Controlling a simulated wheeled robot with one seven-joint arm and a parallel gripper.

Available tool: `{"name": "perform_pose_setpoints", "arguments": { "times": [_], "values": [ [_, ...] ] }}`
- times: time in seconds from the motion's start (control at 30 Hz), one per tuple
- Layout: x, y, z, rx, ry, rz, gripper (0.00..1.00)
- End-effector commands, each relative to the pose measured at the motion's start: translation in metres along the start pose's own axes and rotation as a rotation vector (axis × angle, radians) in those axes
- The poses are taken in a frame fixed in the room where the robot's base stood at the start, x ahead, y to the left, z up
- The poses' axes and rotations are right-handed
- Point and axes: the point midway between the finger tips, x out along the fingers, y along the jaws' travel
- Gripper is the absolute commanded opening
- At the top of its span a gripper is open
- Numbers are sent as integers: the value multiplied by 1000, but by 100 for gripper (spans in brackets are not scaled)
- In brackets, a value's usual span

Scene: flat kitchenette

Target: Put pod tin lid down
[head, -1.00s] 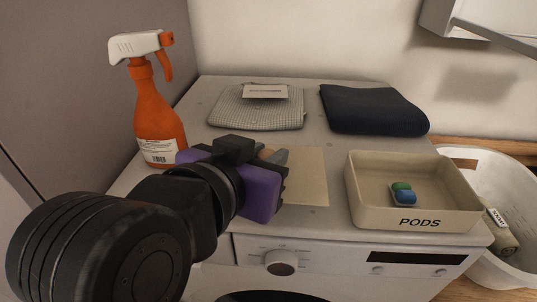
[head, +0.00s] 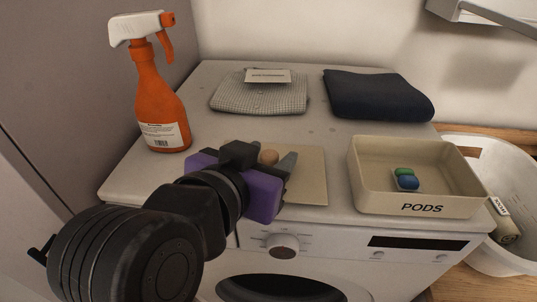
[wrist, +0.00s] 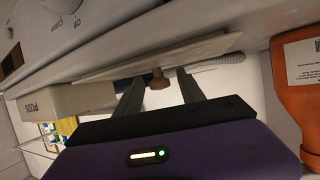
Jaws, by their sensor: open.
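The pod tin lid (head: 308,180) is a flat beige panel lying on top of the washing machine, left of the tin. Its round wooden knob (head: 269,156) stands up from it. My gripper (head: 274,160) is open at the knob. In the wrist view the knob (wrist: 159,79) shows between the two spread fingers, with gaps on both sides. The lid also shows there (wrist: 150,58). The beige tin marked PODS (head: 365,198) is open, with a green and a blue pod (head: 407,181) inside. My gripper hides part of the lid's left side.
An orange spray bottle (head: 160,108) stands at the left. A grey folded cloth (head: 258,97) with a card and a dark folded cloth (head: 376,96) lie at the back. A white basket (head: 500,165) is at the right. The machine top between cloths and tin is clear.

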Motion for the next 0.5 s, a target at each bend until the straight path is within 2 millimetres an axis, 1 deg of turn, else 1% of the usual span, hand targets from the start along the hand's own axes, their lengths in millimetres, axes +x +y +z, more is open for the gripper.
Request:
{"name": "perform_pose_setpoints", "arguments": {
  "times": [0.1, 0.17, 0.27, 0.5],
  "values": [
    [-2, 0, -4, 0, 0, 0, 46],
    [-6, -1, -2, 0, 1, -2, 46],
    [-22, -1, -2, 0, 2, -4, 46],
    [-72, -1, -1, 2, 1, -4, 46]
  ]
}}
